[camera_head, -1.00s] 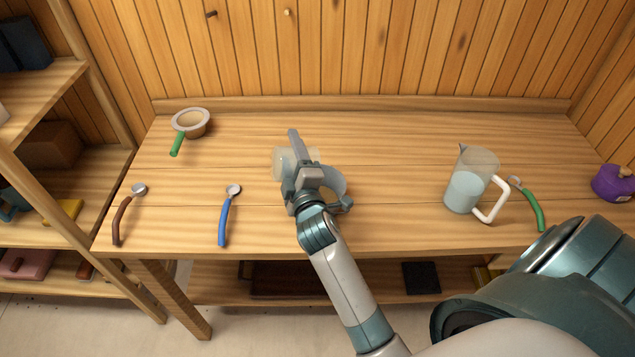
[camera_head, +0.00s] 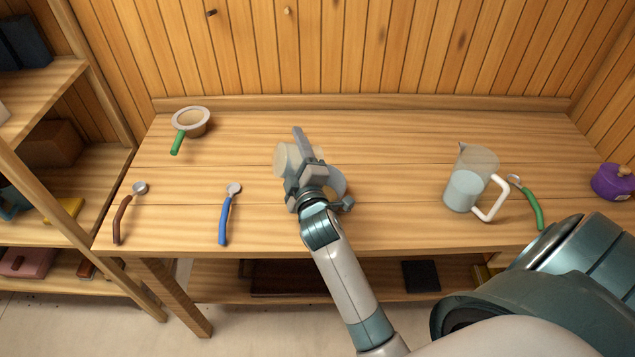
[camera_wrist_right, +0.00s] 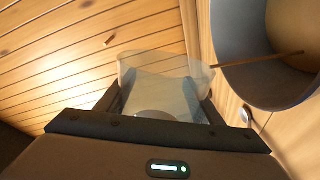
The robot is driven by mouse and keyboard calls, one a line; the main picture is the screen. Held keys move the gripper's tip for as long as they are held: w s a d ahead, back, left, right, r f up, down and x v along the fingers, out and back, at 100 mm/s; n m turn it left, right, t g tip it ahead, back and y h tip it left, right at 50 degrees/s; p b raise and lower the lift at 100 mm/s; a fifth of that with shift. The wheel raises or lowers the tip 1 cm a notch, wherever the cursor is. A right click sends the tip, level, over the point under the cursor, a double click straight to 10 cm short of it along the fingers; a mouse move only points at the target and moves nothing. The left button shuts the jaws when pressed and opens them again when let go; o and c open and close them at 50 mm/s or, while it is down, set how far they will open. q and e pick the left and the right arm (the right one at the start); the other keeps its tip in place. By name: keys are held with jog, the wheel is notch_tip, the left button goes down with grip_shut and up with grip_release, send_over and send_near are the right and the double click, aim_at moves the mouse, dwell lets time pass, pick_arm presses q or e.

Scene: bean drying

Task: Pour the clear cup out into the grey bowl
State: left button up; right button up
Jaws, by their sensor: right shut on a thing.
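My right gripper (camera_head: 299,168) is shut on the clear cup (camera_head: 282,161), tilted on its side above the table. In the right wrist view the see-through cup (camera_wrist_right: 165,80) sits between the fingers (camera_wrist_right: 160,110). The grey bowl (camera_head: 338,184) is mostly hidden behind my gripper in the head view. The wrist view shows its wide grey wall (camera_wrist_right: 232,40) beside the cup, with tan contents inside. A thin brown line runs from the cup's rim into the bowl and looks like a stream. My left gripper is out of view.
A clear jug (camera_head: 465,190) with pale liquid stands right, beside a green-handled spoon (camera_head: 532,203). A purple container (camera_head: 612,184) is at the far right. A green-handled strainer (camera_head: 190,121), blue spoon (camera_head: 226,215) and brown spoon (camera_head: 126,212) lie left. The table's back middle is clear.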

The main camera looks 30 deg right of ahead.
dwell(0.4)
jog(key=shift+w+a+r+n+p, duration=0.1)
jog(key=shift+a+r+n+p, duration=0.25)
jog(key=shift+n+p, duration=0.3)
jog(key=shift+a+n+p, duration=0.15)
jog(key=shift+n+p, duration=0.2)
jog(key=shift+n, duration=0.1)
jog(key=shift+w+a+n, duration=0.1)
jog(key=shift+a+n, duration=0.05)
jog(key=shift+n, duration=0.15)
jog(key=shift+f, duration=0.1)
jog(key=shift+w+a+f+n, duration=0.1)
jog(key=shift+a+f+n, duration=0.2)
jog(key=shift+n, duration=0.5)
jog(key=shift+w+a+f+n, duration=0.1)
jog(key=shift+a+f+n, duration=0.15)
jog(key=shift+n, duration=0.55)
